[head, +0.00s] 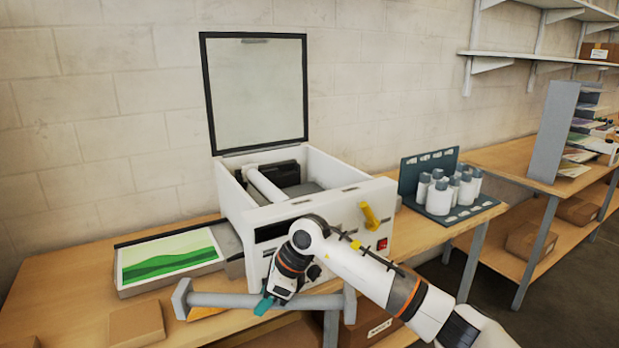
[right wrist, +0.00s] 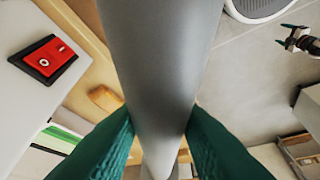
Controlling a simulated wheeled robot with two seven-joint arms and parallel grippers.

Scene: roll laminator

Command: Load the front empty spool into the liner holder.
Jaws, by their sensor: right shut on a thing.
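The grey empty spool (head: 225,300), a bare tube with a wide flange at each end, is level in front of the laminator (head: 335,215). In the right wrist view the grey tube (right wrist: 160,60) runs between the teal fingers (right wrist: 158,140). The laminator's lid (head: 256,95) stands open. A white roll (head: 265,185) lies inside; I cannot tell which part is the liner holder. My left gripper (right wrist: 289,36) shows small in the right wrist view, its fingertips apart, holding nothing visible.
A tray with a green print (head: 168,258) sits left of the laminator. A yellow lever (head: 370,216) and a red switch (head: 382,244) are on its front. Several bottles (head: 440,197) stand in a rack to the right. A cardboard box (head: 137,323) lies at the table's front left.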

